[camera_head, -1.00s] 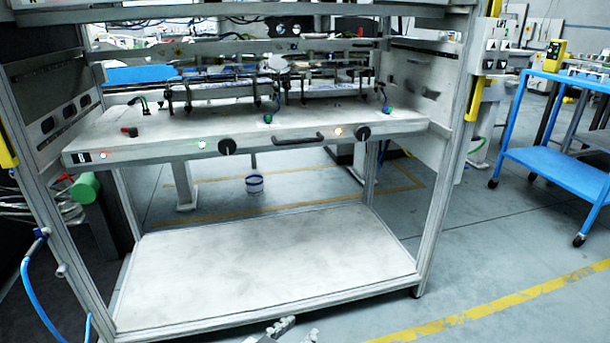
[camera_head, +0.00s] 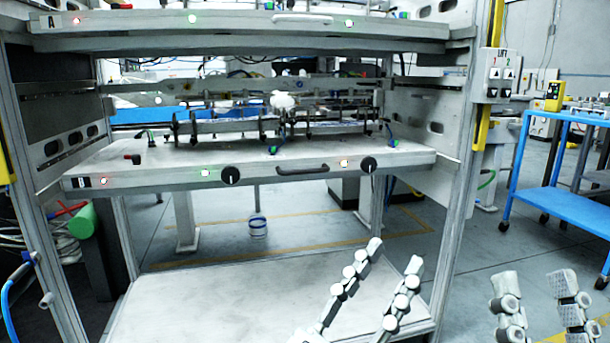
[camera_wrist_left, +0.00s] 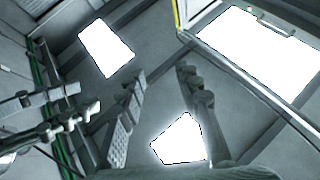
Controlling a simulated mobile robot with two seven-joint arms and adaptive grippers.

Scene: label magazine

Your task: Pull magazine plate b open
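Magazine plate b (camera_head: 120,166) is the pale middle shelf in the rack in the head view, with a small dark label at its front left corner. Its front edge carries a dark handle (camera_head: 303,171), two black knobs and small lights. My left gripper (camera_head: 394,253) is open and empty, below and in front of the plate, right of the handle. In the left wrist view my left gripper (camera_wrist_left: 161,74) also shows open with nothing between its fingers. My right gripper (camera_head: 533,278) is open and empty further right, outside the rack's right post.
Plate A (camera_head: 120,33) is above plate b, with a pale handle. A pale lower shelf (camera_head: 200,300) lies beneath. The rack's right post (camera_head: 462,190) stands between the plate and my right gripper. A blue cart (camera_head: 565,200) stands at right.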

